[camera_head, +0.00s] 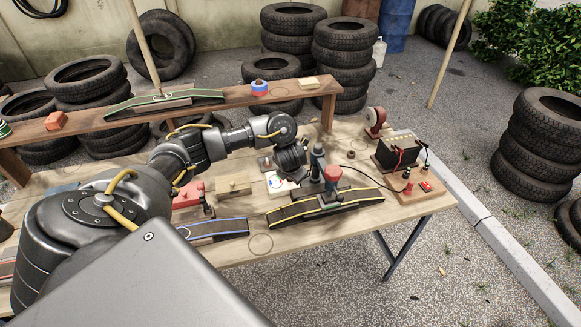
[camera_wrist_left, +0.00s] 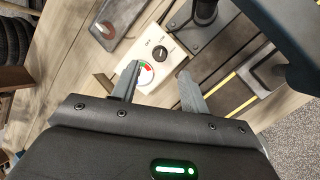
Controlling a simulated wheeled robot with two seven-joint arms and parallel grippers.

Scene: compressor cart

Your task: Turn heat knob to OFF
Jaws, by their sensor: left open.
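The heat knob (camera_wrist_left: 160,53) is a round black knob on a cream control box (camera_wrist_left: 178,66) in the left wrist view. A round gauge (camera_wrist_left: 145,73) with red and green parts sits beside the knob. The box also shows in the head view (camera_head: 275,183), partly behind my left gripper (camera_head: 298,181). In the left wrist view my left gripper (camera_wrist_left: 157,69) is open and empty, its fingers apart on either side of the gauge, the knob just beyond the tips. My right gripper is out of view.
On the wooden table (camera_head: 370,212), a dark yellow-edged ramp (camera_head: 290,212) and a red-topped post (camera_head: 333,175) stand right of the box. A battery (camera_head: 397,152) stands farther right, a blue-edged ramp (camera_head: 220,230) to the left. A raised shelf (camera_head: 230,103) runs behind.

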